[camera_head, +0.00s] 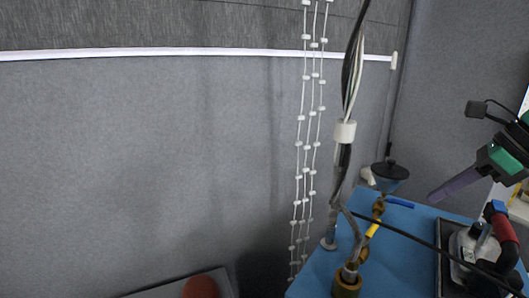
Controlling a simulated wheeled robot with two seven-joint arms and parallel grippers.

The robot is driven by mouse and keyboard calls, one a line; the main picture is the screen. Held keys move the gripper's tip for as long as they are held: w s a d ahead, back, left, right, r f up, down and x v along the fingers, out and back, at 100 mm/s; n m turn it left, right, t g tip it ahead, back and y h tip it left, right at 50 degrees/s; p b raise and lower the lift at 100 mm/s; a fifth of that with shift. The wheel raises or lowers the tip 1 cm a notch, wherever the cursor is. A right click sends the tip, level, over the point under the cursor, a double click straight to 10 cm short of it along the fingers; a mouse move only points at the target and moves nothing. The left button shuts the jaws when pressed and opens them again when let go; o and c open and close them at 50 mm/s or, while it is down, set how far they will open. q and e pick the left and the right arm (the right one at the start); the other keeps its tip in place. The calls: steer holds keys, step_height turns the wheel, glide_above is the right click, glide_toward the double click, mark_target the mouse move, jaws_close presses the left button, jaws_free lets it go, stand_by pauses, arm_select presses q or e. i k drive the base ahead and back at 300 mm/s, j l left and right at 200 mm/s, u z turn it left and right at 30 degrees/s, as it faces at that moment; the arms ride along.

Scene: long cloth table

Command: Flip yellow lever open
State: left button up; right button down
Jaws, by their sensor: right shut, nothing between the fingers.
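The yellow lever (373,228) is a short yellow handle on a brass pipe valve (378,209) that stands above the blue cloth table. It is tilted, running close along the brass pipe. A blue lever (400,203) sticks out to the right just above it. My right gripper (434,195) comes in from the right with its purple-grey fingers shut and empty. It is to the right of the blue lever and apart from both levers. My left gripper is not in view.
The blue table (405,250) has bare room right of the pipe. A black hose (420,240) crosses there. A black-rimmed tray (443,262) holds a device with a red and black handle (505,235). Hanging cables (346,95) and beaded white strings (307,150) are left of the valve.

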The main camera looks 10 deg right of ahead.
mark_target(367, 237)
steer(key=k+l, duration=1.2)
steer(key=l, duration=0.1)
